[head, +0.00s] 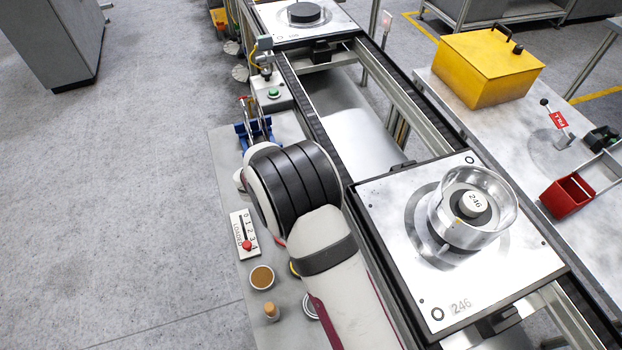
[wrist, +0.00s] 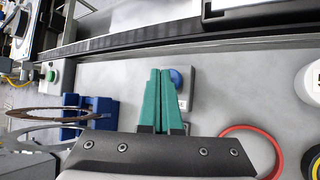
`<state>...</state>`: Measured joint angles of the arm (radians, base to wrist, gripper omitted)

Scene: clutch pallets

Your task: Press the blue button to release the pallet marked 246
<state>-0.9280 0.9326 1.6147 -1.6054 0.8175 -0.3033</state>
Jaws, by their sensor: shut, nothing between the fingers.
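The pallet marked 246 (head: 388,212) sits on the conveyor rails at the right in the head view. It carries a clear round dish (head: 452,232) with a white piece also marked 246. The blue button (wrist: 176,78) sits on a small grey box (wrist: 188,92) in the wrist view. My gripper (wrist: 161,72) is shut and empty, its teal fingers just left of the button and partly overlapping it. I cannot tell whether they touch it. In the head view my arm hides the button and the gripper.
A green button (head: 274,93) on a white box stands farther along the conveyor, near a blue rack (head: 242,134). Another pallet (head: 336,22) is at the far end. A slider panel (head: 239,240) and small round pots (head: 262,277) lie beside my arm.

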